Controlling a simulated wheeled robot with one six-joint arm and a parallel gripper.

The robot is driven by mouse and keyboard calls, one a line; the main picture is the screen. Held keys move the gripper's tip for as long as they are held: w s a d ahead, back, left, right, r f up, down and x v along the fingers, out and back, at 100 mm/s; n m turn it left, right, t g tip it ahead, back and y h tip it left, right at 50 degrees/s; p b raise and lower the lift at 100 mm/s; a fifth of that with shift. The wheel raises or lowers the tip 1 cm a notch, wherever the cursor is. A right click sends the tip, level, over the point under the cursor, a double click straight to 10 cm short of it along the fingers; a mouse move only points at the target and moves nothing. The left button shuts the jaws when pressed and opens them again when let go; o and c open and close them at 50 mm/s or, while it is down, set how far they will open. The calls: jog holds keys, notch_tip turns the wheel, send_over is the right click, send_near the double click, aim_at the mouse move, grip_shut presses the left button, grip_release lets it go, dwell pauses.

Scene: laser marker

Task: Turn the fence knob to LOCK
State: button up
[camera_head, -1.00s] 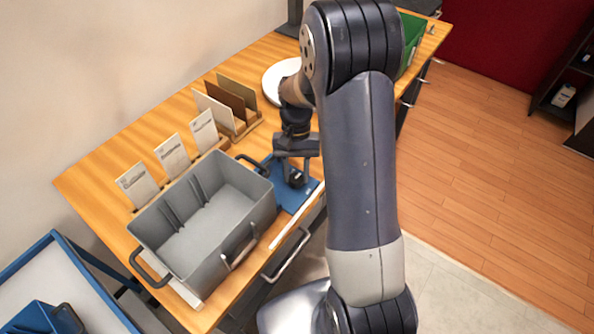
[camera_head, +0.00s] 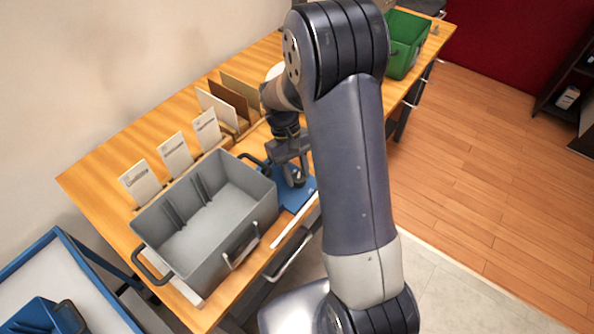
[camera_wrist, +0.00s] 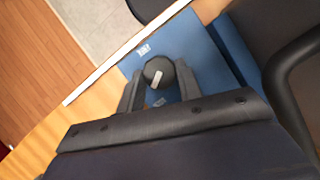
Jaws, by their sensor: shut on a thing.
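The fence knob (camera_wrist: 158,72) is a round black knob with a white pointer mark, on a blue plate (camera_wrist: 205,50). In the wrist view it sits between the two dark fingers of my gripper (camera_wrist: 159,85), which is shut on it. The mark runs nearly up and down in that view. Two small white labels show on the plate, one beyond the knob and one on its near side; their print is too small to read. In the head view my gripper (camera_head: 295,174) reaches down to the blue plate (camera_head: 303,194), and the knob is mostly hidden.
A large grey bin (camera_head: 222,188) with black handles stands left of the plate, close to my gripper. White cards (camera_head: 175,154) and upright panels (camera_head: 228,95) stand behind. A green bin (camera_head: 411,40) is at the far end. The table's front edge is close by.

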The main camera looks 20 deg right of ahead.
dwell(0.3)
jog(key=o, duration=1)
jog(key=shift+c, duration=0.2)
jog(key=v, duration=1)
jog(key=shift+w+r+b, duration=0.2)
jog(key=shift+r+b, duration=0.15)
jog(key=shift+b, duration=0.05)
jog(key=p+x, duration=0.1)
jog(key=x, duration=1)
jog(key=shift+r, duration=0.1)
